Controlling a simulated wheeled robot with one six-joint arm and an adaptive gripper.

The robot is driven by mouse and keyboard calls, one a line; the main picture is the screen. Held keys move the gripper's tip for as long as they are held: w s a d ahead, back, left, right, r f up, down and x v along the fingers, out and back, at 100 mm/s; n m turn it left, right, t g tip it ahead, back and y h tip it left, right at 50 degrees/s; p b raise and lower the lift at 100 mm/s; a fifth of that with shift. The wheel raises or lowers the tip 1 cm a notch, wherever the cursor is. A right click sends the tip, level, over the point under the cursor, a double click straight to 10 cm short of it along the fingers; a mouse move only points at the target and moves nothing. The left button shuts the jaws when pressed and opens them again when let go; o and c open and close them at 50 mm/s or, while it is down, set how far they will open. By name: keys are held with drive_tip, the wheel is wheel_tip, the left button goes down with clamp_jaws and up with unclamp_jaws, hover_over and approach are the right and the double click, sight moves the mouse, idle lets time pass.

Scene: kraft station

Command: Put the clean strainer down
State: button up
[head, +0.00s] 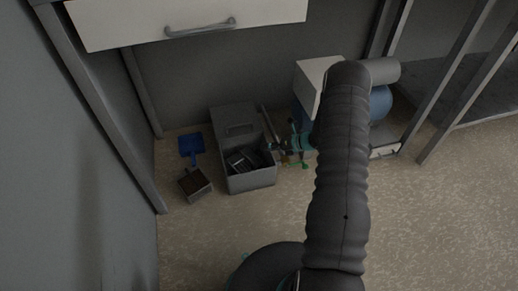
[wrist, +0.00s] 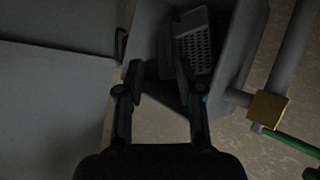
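A grey perforated piece (wrist: 195,45), which may be the strainer, lies in an open grey bin (wrist: 240,45) in the wrist view. The same bin stands on the floor in the head view (head: 250,184), with dark items (head: 243,160) inside that are too small to tell apart. My gripper (wrist: 160,73) has its two dark fingers spread over the bin's near left part. The right fingertip overlaps the lower left of the perforated piece in the picture; I cannot tell whether they touch. Nothing shows clearly between the fingers. In the head view my arm hides the gripper.
A blue dustpan (head: 191,145) and a small brown-topped box (head: 195,184) lie left of the bin. Slender tools with green parts (head: 303,150) lie right of it. A white box (head: 314,82) stands behind. Metal posts (head: 455,90) stand right. The front floor is clear.

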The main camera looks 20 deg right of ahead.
drive_tip(key=s+a+r+n+g+h, duration=0.1)
drive_tip(key=s+a+r+n, duration=0.25)
drive_tip(key=r+n, duration=0.45)
drive_tip(key=s+a+r+n+g+h, duration=0.1)
drive_tip(key=s+a+r+n+g, duration=0.2)
drive_tip(key=r, duration=0.8)
drive_tip(key=s+a+r+n+h, duration=0.1)
drive_tip(key=s+a+r+n, duration=0.2)
drive_tip(key=s+r+n, duration=0.5)
drive_tip(key=s+r+n+t+h, duration=0.1)
drive_tip(key=s+r+n+h, duration=0.2)
drive_tip(key=s+r+n, duration=0.4)
drive_tip(key=s+d+r+n+t+h, duration=0.1)
drive_tip(key=s+r+n+t+h, duration=0.1)
drive_tip(key=s+r+n, duration=0.6)
drive_tip(key=s+n+h, duration=0.1)
drive_tip(key=s, duration=0.5)
drive_tip(key=shift+s+r+h, duration=0.15)
drive_tip(key=shift+s+h, duration=0.05)
drive_tip(key=shift+h, duration=0.2)
